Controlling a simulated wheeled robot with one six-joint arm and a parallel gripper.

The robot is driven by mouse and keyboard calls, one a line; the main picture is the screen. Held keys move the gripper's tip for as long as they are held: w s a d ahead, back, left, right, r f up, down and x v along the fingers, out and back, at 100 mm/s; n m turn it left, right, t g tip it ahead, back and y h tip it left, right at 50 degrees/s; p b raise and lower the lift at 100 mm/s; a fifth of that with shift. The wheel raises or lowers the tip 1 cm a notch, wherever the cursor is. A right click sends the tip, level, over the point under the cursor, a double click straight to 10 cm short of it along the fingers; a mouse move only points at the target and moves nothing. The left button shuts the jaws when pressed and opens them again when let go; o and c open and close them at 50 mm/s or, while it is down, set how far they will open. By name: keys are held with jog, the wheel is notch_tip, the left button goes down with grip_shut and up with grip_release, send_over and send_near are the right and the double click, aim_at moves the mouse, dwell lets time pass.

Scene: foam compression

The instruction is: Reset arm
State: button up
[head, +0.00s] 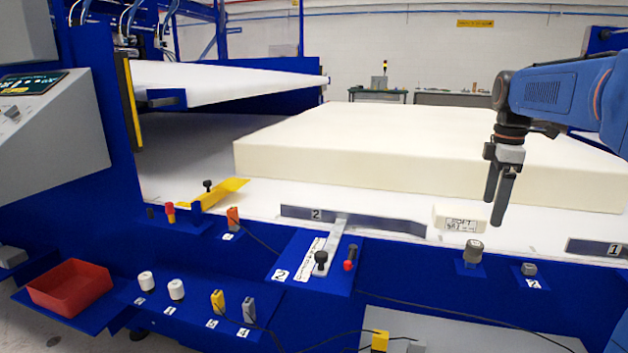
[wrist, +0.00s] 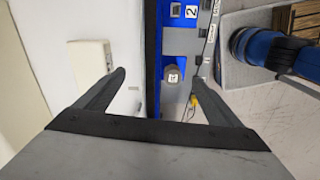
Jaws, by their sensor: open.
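My gripper (head: 499,192) hangs from the blue arm at the right of the head view, fingers pointing down. It is open and empty, with the two fingers apart in the wrist view (wrist: 157,95). In the head view it appears in front of the large cream foam block (head: 440,165), near a small labelled foam piece (head: 460,218) on the white bed. That piece also shows in the wrist view (wrist: 92,68), left of the fingers' gap. A grey knob (wrist: 172,73) on the blue front edge shows between the fingers.
A long white press plate (head: 220,82) is at the left above the bed. Blue stop bars (head: 350,219), a lever (head: 320,259) and a grey knob (head: 473,251) line the front. A red tray (head: 70,287) and several small knobs sit at the lower left.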

jog(key=s+a+f+m+t, duration=0.1)
jog(key=s+a+f+m, duration=0.3)
jog(key=s, duration=0.5)
jog(key=s+a+f+m+t, duration=0.2)
jog(key=s+a+f+m, duration=0.3)
jog(key=s+f, duration=0.3)
jog(key=s+a+f+m+t, duration=0.1)
jog(key=s+a+f+m, duration=0.3)
jog(key=s, duration=0.6)
notch_tip(320, 180, down, 2)
jog(key=shift+s+a+f, duration=0.15)
jog(key=shift+s+a, duration=0.15)
jog(key=shift+s, duration=0.05)
